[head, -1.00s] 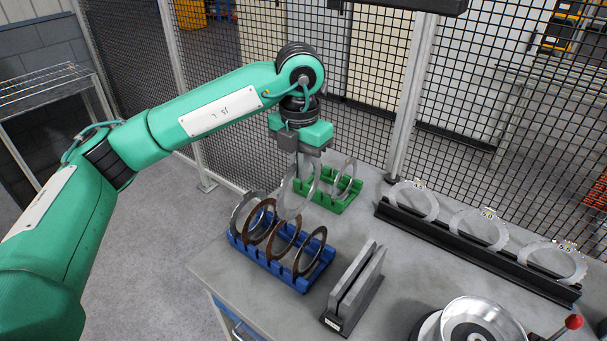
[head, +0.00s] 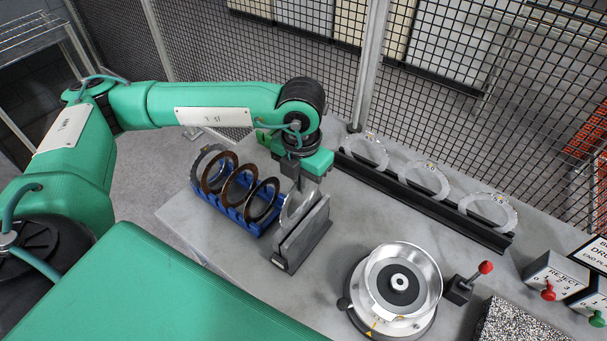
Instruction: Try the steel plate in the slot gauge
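My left gripper (head: 300,187) is above the slot gauge and shut on the upper edge of the steel plate (head: 290,209), a thin pale ring held upright. The slot gauge (head: 303,240) is a grey block with two tall parallel walls on the bench. The plate is at the gauge's top, roughly in line with the walls. Its lower part is hidden by the near wall, and I cannot tell how deep it sits in the slot. My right gripper is out of view.
A blue rack (head: 238,212) with several upright rings stands close left of the gauge. A black rail (head: 430,203) holding three pale rings runs along the back. A round turntable (head: 400,285), a red-knobbed lever (head: 468,283) and a REJECT box (head: 556,272) stand to the right.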

